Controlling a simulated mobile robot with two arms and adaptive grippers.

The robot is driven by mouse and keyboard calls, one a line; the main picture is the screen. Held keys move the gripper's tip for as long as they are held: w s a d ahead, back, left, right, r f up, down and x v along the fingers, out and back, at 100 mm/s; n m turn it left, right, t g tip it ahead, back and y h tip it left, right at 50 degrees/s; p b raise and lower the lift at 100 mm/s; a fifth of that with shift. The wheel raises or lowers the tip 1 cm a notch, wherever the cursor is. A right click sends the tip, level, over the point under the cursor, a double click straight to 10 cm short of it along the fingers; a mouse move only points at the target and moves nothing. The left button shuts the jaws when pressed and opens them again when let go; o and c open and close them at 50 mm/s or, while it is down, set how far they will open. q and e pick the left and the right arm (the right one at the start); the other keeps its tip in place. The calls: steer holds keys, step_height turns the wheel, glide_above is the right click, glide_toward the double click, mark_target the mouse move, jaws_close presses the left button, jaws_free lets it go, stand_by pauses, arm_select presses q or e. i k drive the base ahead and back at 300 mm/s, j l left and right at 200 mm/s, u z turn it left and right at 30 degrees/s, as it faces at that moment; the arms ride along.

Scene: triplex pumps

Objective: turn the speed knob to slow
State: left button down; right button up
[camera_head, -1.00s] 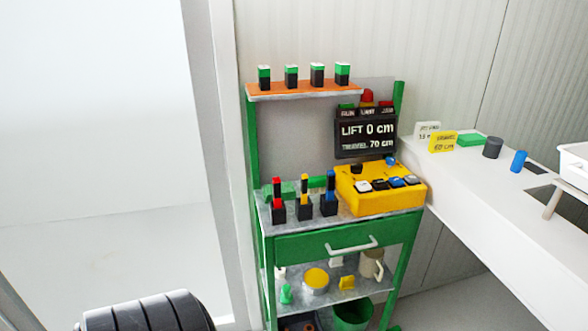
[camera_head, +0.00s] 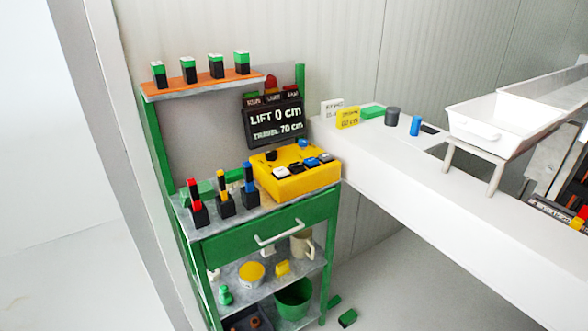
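A yellow control box (camera_head: 297,181) sits on the top of a green workstation cart (camera_head: 265,222), at its right side. Several white, black and blue buttons or knobs are on its upper face, including a blue one (camera_head: 303,143) at the back. Which of these is the speed knob is too small to tell. A black display (camera_head: 275,120) behind the box reads "LIFT 0 cm" and "TRAVEL 70 cm". Neither of my grippers shows in the view.
Three dark blocks with coloured tops, one of them the yellow-topped block (camera_head: 225,200), stand left of the box. An orange shelf (camera_head: 203,83) holds several green-topped blocks. A white bench (camera_head: 400,170) extends right, bearing a white tray (camera_head: 500,128). A green piece (camera_head: 348,318) lies on the floor.

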mark_target(303, 142)
steer(key=i+l, duration=0.3)
steer(key=i, duration=0.15)
steer(key=i+l, duration=0.35)
steer(key=i+z, duration=0.05)
steer(key=i, duration=0.05)
